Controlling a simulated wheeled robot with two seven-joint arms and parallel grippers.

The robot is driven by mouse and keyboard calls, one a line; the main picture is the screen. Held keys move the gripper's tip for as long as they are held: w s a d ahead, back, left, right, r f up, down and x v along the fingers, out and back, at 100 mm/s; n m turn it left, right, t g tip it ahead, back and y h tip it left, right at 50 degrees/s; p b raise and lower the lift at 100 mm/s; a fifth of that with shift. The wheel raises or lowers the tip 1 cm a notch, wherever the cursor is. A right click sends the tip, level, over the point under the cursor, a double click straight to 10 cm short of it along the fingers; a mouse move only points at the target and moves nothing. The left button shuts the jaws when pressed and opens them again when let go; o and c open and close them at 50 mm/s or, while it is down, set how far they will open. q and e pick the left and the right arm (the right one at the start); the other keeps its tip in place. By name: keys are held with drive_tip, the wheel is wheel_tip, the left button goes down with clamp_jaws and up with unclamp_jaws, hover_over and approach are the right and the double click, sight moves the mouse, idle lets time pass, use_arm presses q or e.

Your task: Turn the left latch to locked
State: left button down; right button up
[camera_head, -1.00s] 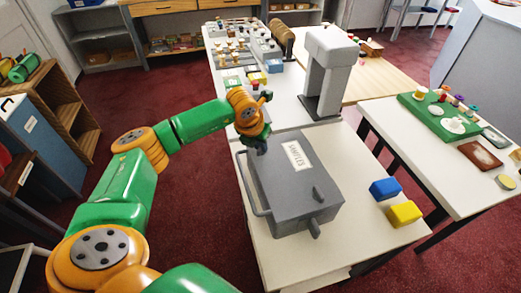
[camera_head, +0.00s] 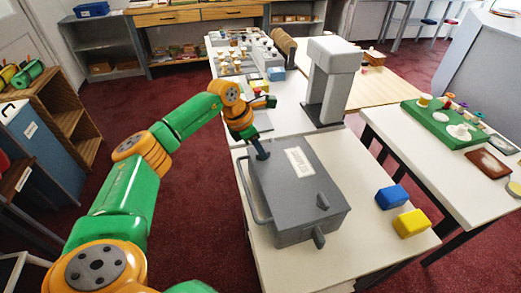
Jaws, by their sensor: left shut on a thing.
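A grey case (camera_head: 305,213) with a white "SAMPLES" label lies shut on the white counter. A bar handle (camera_head: 248,190) runs along its left side. My left gripper (camera_head: 262,154) reaches down to the far left corner of the lid. It is shut on a slim dark piece there, which seems to be the left latch; the fingers and the piece are hard to tell apart. Another dark lever (camera_head: 318,238) sticks out at the near edge. My right gripper is out of view.
A grey stand-like device (camera_head: 329,80) stands behind the case. A blue block (camera_head: 391,197) and a yellow block (camera_head: 411,223) lie to its right. A green tray (camera_head: 445,122) sits on the right table. The counter's near part is clear.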

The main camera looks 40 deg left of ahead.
sight(252, 160)
use_arm(q)
drive_tip(key=shift+f+m, duration=0.1)
drive_tip(key=shift+m, duration=0.2)
idle(0.4)
drive_tip(key=c, duration=0.9)
unclamp_jaws()
drive_tip(key=shift+a+r, duration=0.1)
drive_tip(key=shift+r, duration=0.3)
drive_tip(key=b+v, duration=0.1)
drive_tip(key=v, duration=0.5)
drive_tip(key=shift+s+r, duration=0.1)
drive_tip(key=shift+r, duration=0.05)
